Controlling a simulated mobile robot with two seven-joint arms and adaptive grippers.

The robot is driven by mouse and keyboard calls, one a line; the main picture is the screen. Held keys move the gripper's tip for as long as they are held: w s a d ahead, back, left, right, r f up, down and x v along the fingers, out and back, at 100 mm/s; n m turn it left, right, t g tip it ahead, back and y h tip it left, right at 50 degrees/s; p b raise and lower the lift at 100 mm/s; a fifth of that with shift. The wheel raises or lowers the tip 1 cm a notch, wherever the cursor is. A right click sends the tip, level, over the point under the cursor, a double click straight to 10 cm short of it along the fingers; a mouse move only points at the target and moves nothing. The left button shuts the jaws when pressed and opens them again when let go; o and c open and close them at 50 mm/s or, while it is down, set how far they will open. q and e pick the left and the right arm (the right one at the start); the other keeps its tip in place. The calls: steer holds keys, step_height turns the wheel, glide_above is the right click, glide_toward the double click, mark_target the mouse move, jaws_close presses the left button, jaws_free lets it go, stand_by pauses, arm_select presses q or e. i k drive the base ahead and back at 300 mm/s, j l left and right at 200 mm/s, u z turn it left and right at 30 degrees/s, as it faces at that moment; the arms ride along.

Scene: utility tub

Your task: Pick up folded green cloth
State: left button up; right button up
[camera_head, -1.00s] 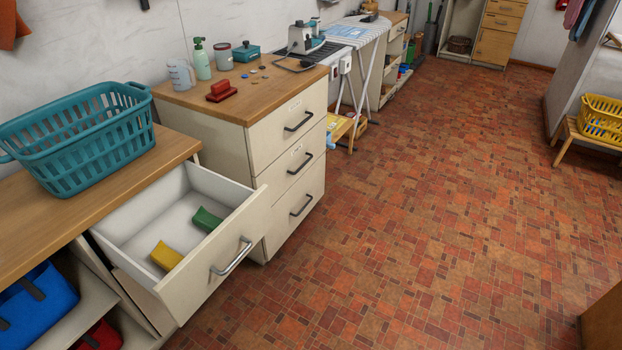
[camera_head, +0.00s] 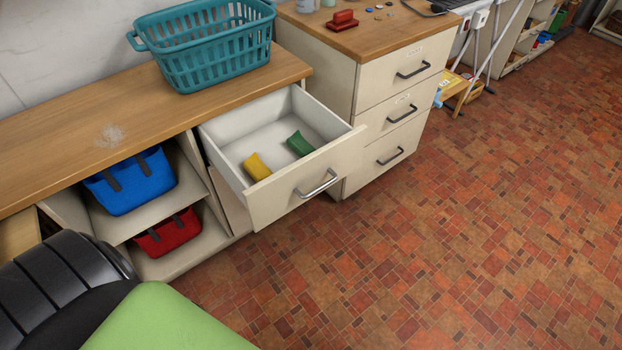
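The folded green cloth (camera_head: 299,144) lies inside the open white drawer (camera_head: 284,205), toward its right side. A folded yellow cloth (camera_head: 257,167) lies beside it on the left, apart from it. The drawer is pulled out from the low counter and has a metal handle on its front. Neither of my grippers shows in the view.
A teal basket (camera_head: 205,52) stands on the wooden counter (camera_head: 60,165) behind the drawer. A blue bag (camera_head: 131,182) and a red bag (camera_head: 168,232) sit on shelves below. A taller drawer cabinet (camera_head: 385,105) stands right of the drawer. The tiled floor (camera_head: 450,240) in front is clear.

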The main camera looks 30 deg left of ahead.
mark_target(297, 143)
steer(key=u, duration=1.15)
